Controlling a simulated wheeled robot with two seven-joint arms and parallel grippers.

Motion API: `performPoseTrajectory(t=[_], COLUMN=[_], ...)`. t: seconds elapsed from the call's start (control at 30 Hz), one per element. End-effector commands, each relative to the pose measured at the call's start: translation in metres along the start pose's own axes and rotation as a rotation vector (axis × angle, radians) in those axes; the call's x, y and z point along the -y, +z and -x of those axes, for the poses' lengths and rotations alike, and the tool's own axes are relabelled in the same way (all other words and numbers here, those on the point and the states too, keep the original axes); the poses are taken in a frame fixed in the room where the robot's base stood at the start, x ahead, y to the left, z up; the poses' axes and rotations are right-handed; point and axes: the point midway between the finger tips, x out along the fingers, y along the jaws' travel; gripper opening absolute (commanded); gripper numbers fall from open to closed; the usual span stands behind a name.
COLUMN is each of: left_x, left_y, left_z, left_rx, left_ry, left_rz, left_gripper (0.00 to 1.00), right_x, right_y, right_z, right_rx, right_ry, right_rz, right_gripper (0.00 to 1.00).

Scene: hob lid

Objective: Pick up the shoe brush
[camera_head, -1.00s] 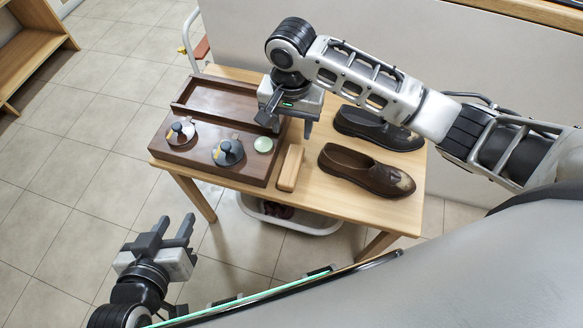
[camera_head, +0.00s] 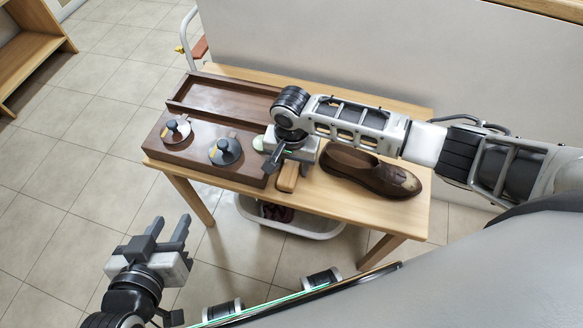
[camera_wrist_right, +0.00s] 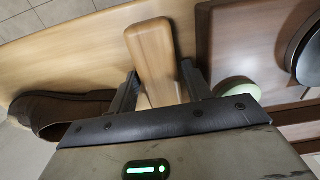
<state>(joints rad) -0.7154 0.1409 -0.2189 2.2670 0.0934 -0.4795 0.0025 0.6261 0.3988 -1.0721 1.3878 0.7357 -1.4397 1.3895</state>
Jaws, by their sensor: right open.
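The shoe brush, a pale wooden block (camera_head: 287,178), lies on the wooden table between the brown box and a brown shoe. Its back part is hidden under my right gripper (camera_head: 284,156) in the head view. In the right wrist view the brush (camera_wrist_right: 153,50) extends between the two spread fingers of my right gripper (camera_wrist_right: 160,88), with a finger on each side. That gripper is open; I cannot tell whether a finger touches the brush. My left gripper (camera_head: 168,229) is open and empty, low in front of the table and away from the brush.
The brown box (camera_head: 190,150) with two round dark-knobbed lids (camera_head: 225,152) and a pale green disc (camera_head: 259,143) stands left of the brush. The brown shoe (camera_head: 372,172) lies close on the right. A white bin (camera_head: 300,222) is under the table.

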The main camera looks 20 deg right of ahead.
Motion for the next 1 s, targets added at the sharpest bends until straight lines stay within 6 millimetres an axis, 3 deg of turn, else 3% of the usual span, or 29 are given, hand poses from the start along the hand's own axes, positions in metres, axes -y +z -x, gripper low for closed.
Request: performPoseTrajectory(t=[0.27,0.4,0.77,1.0], left_x=[-0.001,-0.001,-0.001,-0.002], left_y=[0.001,0.001,-0.001,-0.006], left_z=[0.001,0.001,0.002,0.006], left_rx=[0.001,0.001,0.001,0.009], left_ry=[0.002,0.002,0.003,0.003], left_rz=[-0.003,-0.002,-0.002,0.001], left_gripper=[0.36,0.36,0.36,0.36], right_x=[0.001,0.001,0.001,0.001], right_y=[0.0,0.0,0.0,0.0], right_z=[-0.004,-0.004,-0.001,0.026], right_rx=[-0.001,-0.001,-0.001,-0.001], right_ry=[-0.001,-0.001,-0.002,-0.003], right_rz=[0.001,0.001,0.001,0.001], right_gripper=[0.49,0.14,0.14,0.14])
